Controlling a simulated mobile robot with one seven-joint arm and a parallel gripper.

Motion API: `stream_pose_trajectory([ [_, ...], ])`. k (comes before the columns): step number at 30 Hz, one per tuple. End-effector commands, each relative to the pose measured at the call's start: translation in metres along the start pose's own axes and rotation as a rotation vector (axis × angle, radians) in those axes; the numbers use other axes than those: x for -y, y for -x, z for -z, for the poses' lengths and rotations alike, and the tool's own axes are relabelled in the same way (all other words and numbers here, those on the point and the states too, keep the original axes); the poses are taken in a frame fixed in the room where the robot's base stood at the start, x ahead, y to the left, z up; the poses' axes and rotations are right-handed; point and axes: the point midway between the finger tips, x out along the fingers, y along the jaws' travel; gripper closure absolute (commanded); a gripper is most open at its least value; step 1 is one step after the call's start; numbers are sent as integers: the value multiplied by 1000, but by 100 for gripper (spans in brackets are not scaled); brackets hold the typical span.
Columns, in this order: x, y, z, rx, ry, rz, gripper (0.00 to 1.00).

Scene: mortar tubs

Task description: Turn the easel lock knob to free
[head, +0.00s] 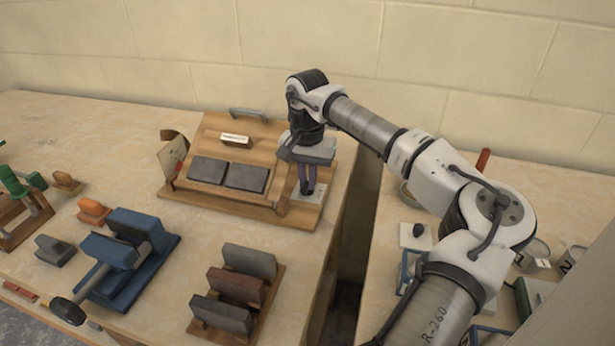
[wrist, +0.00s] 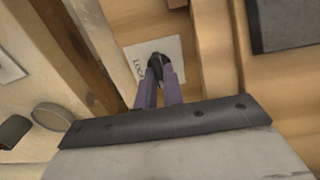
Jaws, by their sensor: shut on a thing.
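The wooden easel (head: 210,138) stands on the left table, with two dark slabs (head: 228,174) on its sloped face. My gripper (head: 307,187) points down at the right end of the easel's base. In the wrist view my gripper (wrist: 160,78) has its purple fingers shut on the small black lock knob (wrist: 157,62). The knob sits over a white label card (wrist: 140,56) with partly readable lettering. In the head view the fingers mostly hide the knob. Which way the knob points is hard to tell.
A blue vise (head: 125,255) and a rack of upright blocks (head: 235,290) stand in front on the left table. A dark gap (head: 355,230) separates it from the right table, which holds several tubs (head: 535,250).

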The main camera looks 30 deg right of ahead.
Motion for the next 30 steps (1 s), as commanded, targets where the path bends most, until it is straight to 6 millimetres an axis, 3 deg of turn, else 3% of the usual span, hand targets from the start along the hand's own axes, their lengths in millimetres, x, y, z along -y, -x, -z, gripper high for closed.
stream_pose_trajectory([
  [14, 0, 1, 0, -2, 16, 1, 100],
  [15, 0, 1, 0, -2, 16, 1, 90],
  [20, 0, 1, 0, -1, 15, 1, 69],
  [30, 0, 4, 0, -2, 14, 0, 69],
])
